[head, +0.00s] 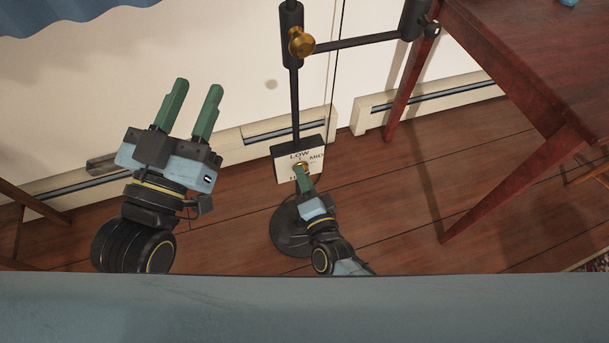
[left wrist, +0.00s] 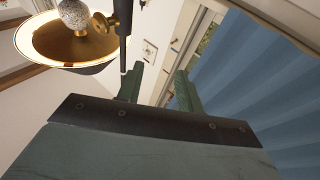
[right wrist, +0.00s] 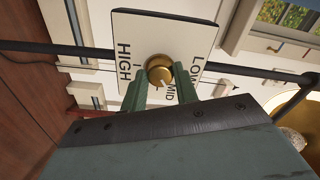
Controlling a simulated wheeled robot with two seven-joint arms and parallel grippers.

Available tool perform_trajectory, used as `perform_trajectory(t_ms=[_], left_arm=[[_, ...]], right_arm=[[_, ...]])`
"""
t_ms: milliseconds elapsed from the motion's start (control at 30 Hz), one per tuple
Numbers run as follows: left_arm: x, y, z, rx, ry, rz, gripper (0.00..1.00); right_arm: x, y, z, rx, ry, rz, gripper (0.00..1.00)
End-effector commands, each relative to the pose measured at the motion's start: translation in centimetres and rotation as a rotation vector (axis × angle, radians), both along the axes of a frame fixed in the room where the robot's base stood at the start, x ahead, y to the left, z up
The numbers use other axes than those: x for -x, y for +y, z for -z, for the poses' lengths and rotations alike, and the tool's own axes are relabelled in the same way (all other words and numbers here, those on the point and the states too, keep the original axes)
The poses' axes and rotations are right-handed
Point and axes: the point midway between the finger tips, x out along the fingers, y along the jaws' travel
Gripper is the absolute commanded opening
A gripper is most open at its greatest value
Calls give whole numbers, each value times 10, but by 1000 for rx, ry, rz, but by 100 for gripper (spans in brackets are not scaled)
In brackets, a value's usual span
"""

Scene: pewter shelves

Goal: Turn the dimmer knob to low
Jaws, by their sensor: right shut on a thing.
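A pale dial plate (head: 285,166) with the words LOW, MID and HIGH is fixed to a black lamp pole. Its brass dimmer knob (right wrist: 160,70) sits at the plate's middle in the right wrist view. A small light mark on the knob's edge appears to point toward MID. My right gripper (right wrist: 162,88) is shut on the knob, with a green finger on each side; in the head view its fingers partly cover the knob and the word HIGH. My left gripper (head: 194,92) is open and empty, raised to the left of the lamp pole.
The lamp's round dark base (head: 289,236) stands on the wood floor. A red-brown table (head: 510,40) is at the right. White baseboard heaters (head: 430,103) run along the wall. The left wrist view shows the brass-lined lampshade (left wrist: 40,45) and a blue curtain (left wrist: 255,75).

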Motion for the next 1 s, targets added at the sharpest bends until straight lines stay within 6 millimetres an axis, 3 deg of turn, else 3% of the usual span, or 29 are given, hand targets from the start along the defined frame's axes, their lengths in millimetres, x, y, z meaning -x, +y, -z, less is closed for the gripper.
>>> perform_trajectory(t_ms=[600,1000], left_arm=[[-3,12,67,-124,403,-28,36],[4,18,91,-163,544,-37,36]], right_arm=[[0,-1,1,553,-176,0,7],[0,-1,1,821,-265,1,7]])
